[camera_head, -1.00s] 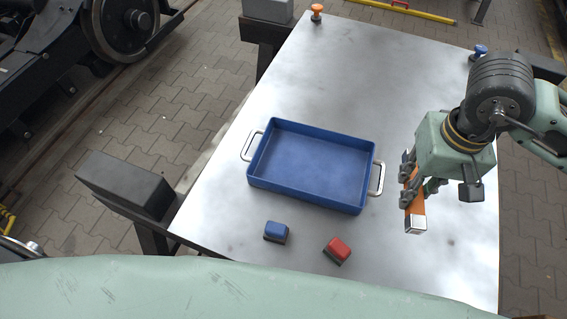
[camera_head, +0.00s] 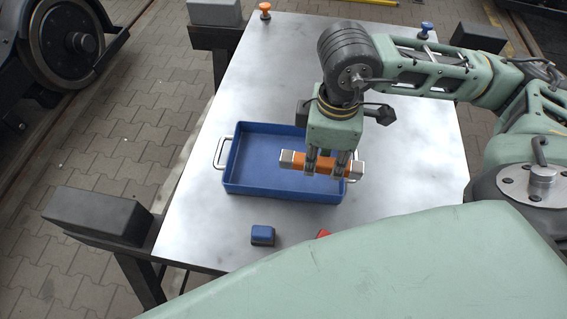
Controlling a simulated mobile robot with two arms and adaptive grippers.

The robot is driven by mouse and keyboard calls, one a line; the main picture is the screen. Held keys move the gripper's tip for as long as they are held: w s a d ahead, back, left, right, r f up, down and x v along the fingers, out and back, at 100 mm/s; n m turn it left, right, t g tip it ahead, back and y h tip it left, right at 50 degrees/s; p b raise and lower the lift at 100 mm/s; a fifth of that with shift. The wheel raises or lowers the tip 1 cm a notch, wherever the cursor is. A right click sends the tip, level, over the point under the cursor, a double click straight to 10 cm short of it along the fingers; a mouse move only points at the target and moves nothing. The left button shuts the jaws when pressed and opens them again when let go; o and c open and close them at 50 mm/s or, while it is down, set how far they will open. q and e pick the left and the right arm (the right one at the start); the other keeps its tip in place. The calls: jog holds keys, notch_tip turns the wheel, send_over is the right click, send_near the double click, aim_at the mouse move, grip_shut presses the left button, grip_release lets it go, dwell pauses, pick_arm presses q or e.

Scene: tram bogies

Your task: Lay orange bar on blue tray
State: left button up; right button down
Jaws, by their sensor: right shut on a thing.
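The orange bar (camera_head: 296,160) with bare metal ends is held level in my right gripper (camera_head: 326,170), which is shut on it near its middle. The bar is above the right part of the blue tray (camera_head: 262,187) and hides part of its floor and right wall. The tray is shallow and rectangular, with a metal handle at each short side, and its visible floor is empty. I cannot tell exactly how high the bar is above the tray. My left gripper is not in view.
A blue block (camera_head: 262,234) and a red block (camera_head: 323,234), partly hidden, lie on the metal table (camera_head: 200,236) in front of the tray. An orange knob (camera_head: 265,8) and a blue knob (camera_head: 426,28) stand at the far corners.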

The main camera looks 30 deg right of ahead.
jog(key=p, duration=0.3)
send_over(275, 174)
notch_tip(275, 174, down, 7)
jog(key=shift+r, duration=0.1)
notch_tip(275, 174, down, 4)
jog(key=shift+r+p, duration=0.1)
jog(key=shift+p, duration=0.65)
jog(key=shift+f, duration=0.25)
jog(key=shift+f+b, duration=0.1)
jog(key=shift+b, duration=0.2)
jog(key=c, duration=1.5)
grip_release()
